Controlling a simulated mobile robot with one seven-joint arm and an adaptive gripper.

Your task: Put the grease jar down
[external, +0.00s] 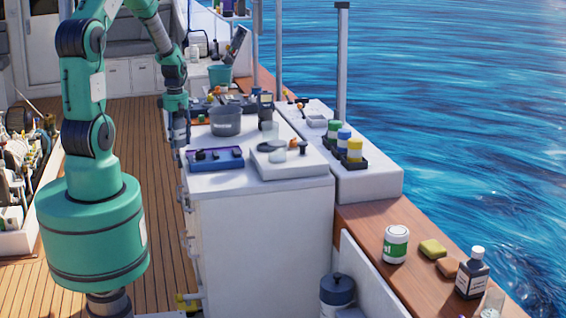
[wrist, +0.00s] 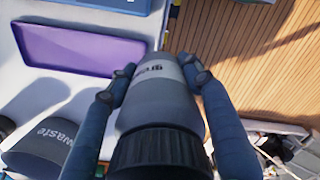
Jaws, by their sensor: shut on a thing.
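The grease jar (wrist: 158,105) is a grey jar with a ribbed black lid and a pale, partly legible label band. In the wrist view my gripper (wrist: 159,78) is shut on it, with one finger on each side. The jar is over the deck side of the white counter, near the purple tray (wrist: 85,40). In the external view my gripper (external: 180,138) hangs at the counter's left edge; the jar cannot be made out clearly there. The purple tray (external: 232,164) is on the counter's near left corner.
A grey waste bin (wrist: 35,152) stands on the counter (external: 262,215), also seen in the external view (external: 225,122). A white device (external: 290,163) sits right of the tray. Several bottles (external: 344,140) stand in holders beyond. Wooden deck (external: 150,200) lies left of the counter.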

